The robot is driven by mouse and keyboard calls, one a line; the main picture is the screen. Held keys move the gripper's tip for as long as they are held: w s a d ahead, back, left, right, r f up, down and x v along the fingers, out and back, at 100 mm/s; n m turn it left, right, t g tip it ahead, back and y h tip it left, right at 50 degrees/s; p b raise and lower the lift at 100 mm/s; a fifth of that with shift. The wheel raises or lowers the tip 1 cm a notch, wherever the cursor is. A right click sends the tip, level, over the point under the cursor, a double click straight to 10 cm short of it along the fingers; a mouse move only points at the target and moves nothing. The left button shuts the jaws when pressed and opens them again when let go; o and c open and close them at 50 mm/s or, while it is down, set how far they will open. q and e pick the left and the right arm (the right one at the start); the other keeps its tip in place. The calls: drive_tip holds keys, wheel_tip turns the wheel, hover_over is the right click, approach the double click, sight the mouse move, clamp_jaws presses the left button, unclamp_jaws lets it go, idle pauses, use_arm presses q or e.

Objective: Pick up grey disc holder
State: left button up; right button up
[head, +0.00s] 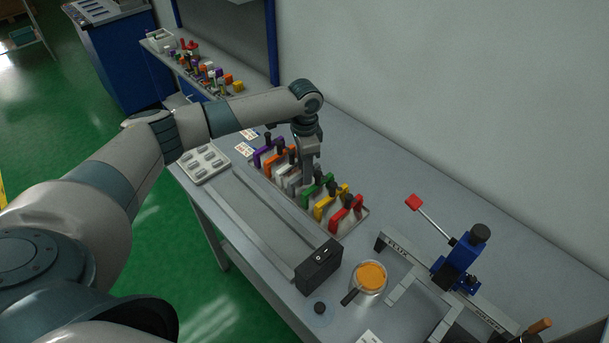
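A row of coloured disc holders stands in a long tray on the table. The grey disc holder (291,182) is near the middle of the row, between the orange holder (274,165) and the green holder (311,196). My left gripper (307,174) points down into the row, right at the grey holder, and hides part of it. Its fingertips are too small and too covered to tell whether they are open, shut or touching the holder. My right gripper is out of view.
Neighbouring purple (263,158), yellow (324,208) and red (342,220) holders stand close together. A black box (318,267), a round orange-filled dish (371,277) and a blue clamp (458,264) with a red-knobbed lever stand nearer right. A grey pill-like tray (204,163) lies at left.

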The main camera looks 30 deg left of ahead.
use_arm(q)
drive_tip(key=shift+f+p, duration=0.45)
drive_tip(key=shift+f, duration=1.55)
drive_tip(key=shift+c, duration=0.4)
clamp_jaws()
